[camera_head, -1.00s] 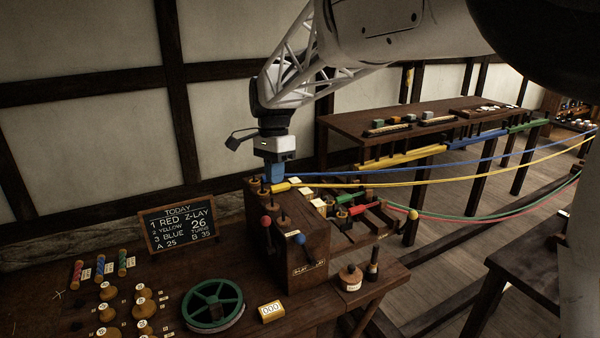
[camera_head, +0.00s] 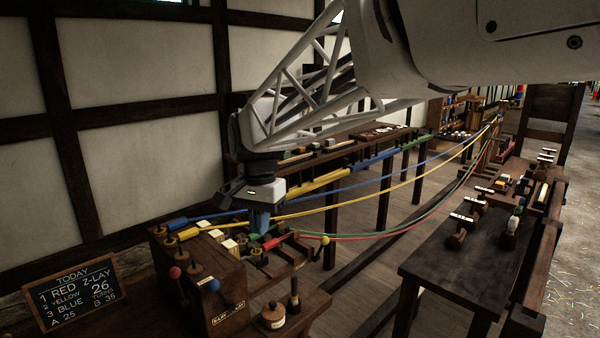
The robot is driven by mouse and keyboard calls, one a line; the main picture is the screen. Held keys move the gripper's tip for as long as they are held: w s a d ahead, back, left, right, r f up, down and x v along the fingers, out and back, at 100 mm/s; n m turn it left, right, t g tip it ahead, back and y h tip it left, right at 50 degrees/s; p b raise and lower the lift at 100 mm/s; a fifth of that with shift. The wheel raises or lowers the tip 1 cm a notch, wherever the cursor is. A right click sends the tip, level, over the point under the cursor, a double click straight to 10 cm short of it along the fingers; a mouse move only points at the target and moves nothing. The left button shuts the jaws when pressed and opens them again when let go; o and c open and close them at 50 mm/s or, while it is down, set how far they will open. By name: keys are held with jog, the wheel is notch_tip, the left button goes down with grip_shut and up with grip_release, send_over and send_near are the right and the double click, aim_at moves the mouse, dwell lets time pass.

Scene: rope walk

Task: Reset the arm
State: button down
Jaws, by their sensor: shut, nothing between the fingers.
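My arm reaches in from the upper right. My gripper (camera_head: 261,224) points down with its blue fingers shut and empty. In this view it hangs over the right part of the wooden rope stand (camera_head: 205,283), near the green and red rope ends. I cannot tell how far above the stand it is. The blue rope (camera_head: 340,190) and yellow rope (camera_head: 372,197) run past it to the stand's left end. The red rope (camera_head: 385,235) and green rope (camera_head: 400,222) start just right of it.
A chalkboard (camera_head: 72,293) stands at lower left. A wooden bottle (camera_head: 294,294) and a round pot (camera_head: 273,316) stand on the bench right of the stand. A dark table (camera_head: 468,252) with several tools is at right.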

jog(key=s+d+f+n+t, duration=0.1)
jog(key=s+d, duration=0.4)
jog(key=d, duration=0.3)
jog(key=s+d+f+n+t, duration=0.1)
jog(key=s+d, duration=0.4)
jog(key=d, duration=0.3)
jog(key=s+d+f+n, duration=0.1)
jog(key=s+d+f, duration=0.2)
jog(key=s+d, duration=0.2)
jog(key=s+d+f+n+t, duration=0.1)
jog(key=s+d+f, duration=0.2)
jog(key=s, duration=0.6)
jog(key=d, duration=0.2)
jog(key=shift+s+d, duration=0.2)
jog(key=shift+d, duration=0.15)
jog(key=shift+f, duration=0.1)
